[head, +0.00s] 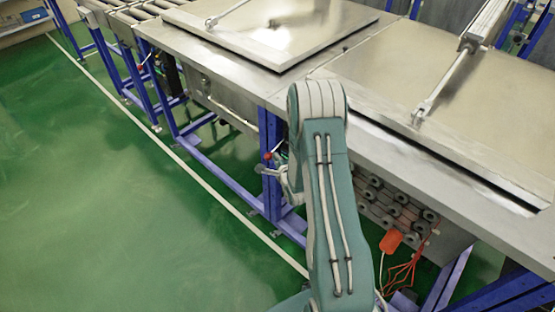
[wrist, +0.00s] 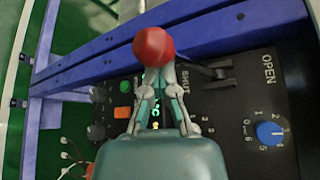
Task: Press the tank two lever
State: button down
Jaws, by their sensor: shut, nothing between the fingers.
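A lever with a red ball knob (wrist: 150,46) shows in the wrist view, right at the tips of my gripper (wrist: 155,72). The fingers are shut with nothing between them. They overlap the lower edge of the knob; I cannot tell whether they touch it. In the head view the red knob (head: 268,156) is by the blue frame under the near tank, just beyond my gripper (head: 264,171), which my arm partly hides. A second red-knobbed lever (head: 142,67) is farther along the line. No label shows which lever is tank two.
A black control panel (wrist: 225,105) marked OPEN and SHUT carries a blue dial (wrist: 269,133) and a green button (wrist: 125,86). Blue beams (wrist: 225,38) run close by. The near lid (head: 455,90) and far lid (head: 270,28) cover the tanks. Green floor (head: 110,210) is clear at left.

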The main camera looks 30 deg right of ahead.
jog(key=shift+s+a+r+m+g+y, duration=0.15)
jog(key=shift+r+m, duration=0.2)
jog(key=shift+r, duration=0.5)
jog(key=shift+w+r+m+g+y, duration=0.1)
jog(key=shift+r+m+g+y, duration=0.15)
jog(key=shift+r, duration=0.6)
jog(key=shift+s+a+r+m+g+y, duration=0.1)
jog(key=shift+r+m, duration=0.3)
jog(key=shift+r, duration=1.25)
jog(key=shift+f, duration=0.15)
